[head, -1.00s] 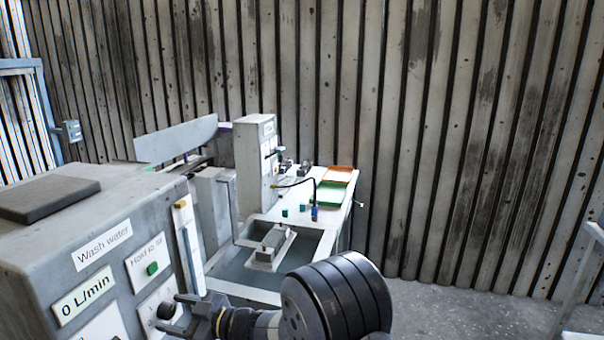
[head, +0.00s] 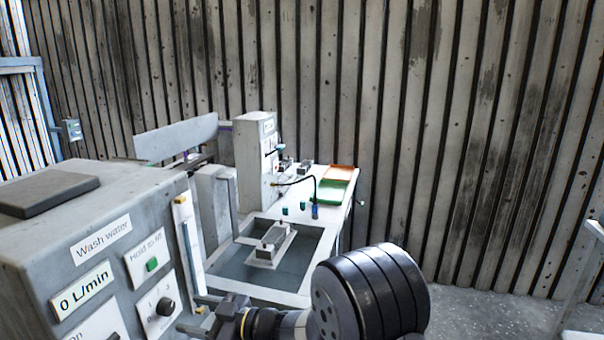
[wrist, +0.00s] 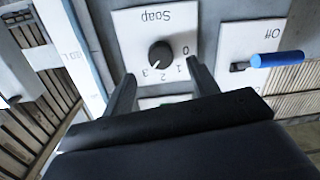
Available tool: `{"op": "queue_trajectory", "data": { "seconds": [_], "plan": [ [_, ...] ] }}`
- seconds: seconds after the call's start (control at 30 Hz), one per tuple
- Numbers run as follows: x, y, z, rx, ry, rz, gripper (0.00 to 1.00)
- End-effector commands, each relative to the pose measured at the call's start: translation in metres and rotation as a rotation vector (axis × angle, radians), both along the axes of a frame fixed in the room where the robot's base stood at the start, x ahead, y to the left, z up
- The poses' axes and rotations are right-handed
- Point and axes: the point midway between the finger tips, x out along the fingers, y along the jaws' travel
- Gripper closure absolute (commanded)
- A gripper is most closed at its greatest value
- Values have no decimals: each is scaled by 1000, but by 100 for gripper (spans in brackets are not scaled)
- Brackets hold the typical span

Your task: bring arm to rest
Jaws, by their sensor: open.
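My gripper (head: 194,314) is open and empty in the head view, just right of the dial knob on the grey machine's front. Its two fingers also show in the wrist view (wrist: 161,76), apart, with the black soap knob (wrist: 161,55) seen beyond and between them. The fingers do not appear to touch the knob. In the head view a dark knob (head: 165,307) stands on a white panel, clear of the fingers. My arm's dark wrist section fills the lower middle of the head view.
The grey machine (head: 105,215) is close on the left, with a green button (head: 152,264). A blue-handled lever (wrist: 278,59) marked Off is right of the soap panel. A sink (head: 240,268) and a green tray (head: 328,191) are behind my arm.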

Motion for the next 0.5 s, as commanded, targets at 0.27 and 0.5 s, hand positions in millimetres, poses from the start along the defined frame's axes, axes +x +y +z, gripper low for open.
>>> {"op": "queue_trajectory", "data": {
  "seconds": [0.27, 0.5],
  "plan": [
    [12, 56, -1, 0, -1, 3, 44],
    [13, 52, -4, -65, -228, -1, 44]
  ]
}}
